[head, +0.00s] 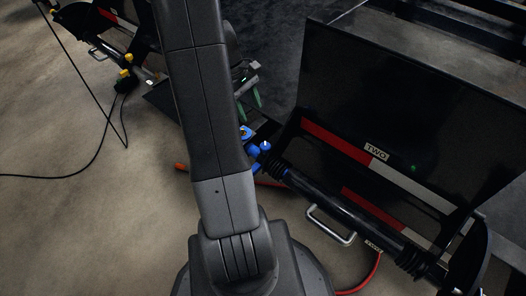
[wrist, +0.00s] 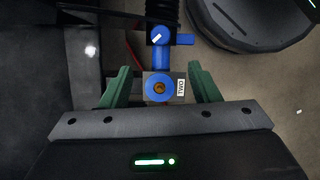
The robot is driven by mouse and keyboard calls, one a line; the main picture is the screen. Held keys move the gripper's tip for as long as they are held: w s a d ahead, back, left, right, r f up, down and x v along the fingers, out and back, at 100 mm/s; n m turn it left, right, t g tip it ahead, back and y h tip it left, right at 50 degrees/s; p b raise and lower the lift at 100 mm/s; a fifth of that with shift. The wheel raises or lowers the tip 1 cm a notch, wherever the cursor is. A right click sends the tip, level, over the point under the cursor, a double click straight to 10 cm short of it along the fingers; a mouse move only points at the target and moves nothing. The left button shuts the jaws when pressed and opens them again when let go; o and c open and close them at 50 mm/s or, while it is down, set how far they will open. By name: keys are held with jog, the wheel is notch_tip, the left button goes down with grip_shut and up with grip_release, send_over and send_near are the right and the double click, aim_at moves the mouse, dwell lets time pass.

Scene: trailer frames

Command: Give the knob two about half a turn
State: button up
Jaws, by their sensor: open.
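A blue round knob with a brass centre (wrist: 159,87) sits on a grey block beside a white label reading TWO (wrist: 181,87). It also shows in the head view (head: 246,132), just right of my arm. My gripper (wrist: 159,68) is open, with one green finger on each side of the knob and its block, and visible gaps between. In the head view my gripper (head: 249,103) is partly hidden behind my arm. I cannot tell how far the fingertips are above the knob. The knob's lower body is hidden.
A second blue knob with a white mark (wrist: 157,38) and a blue side lever (wrist: 184,40) are close to the fingertips. The dark trailer frame (head: 410,90) fills the right. Another frame with yellow fittings (head: 126,72) stands upper left. A red hose (head: 369,275) and black cable (head: 85,165) lie on the floor.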

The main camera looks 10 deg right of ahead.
aim_at(264, 145)
jog(key=shift+n, duration=0.4)
jog(key=b+x, duration=0.6)
jog(key=x, duration=0.8)
jog(key=shift+s+r+b, duration=0.1)
jog(key=shift+s+b, duration=0.05)
jog(key=shift+b, duration=0.15)
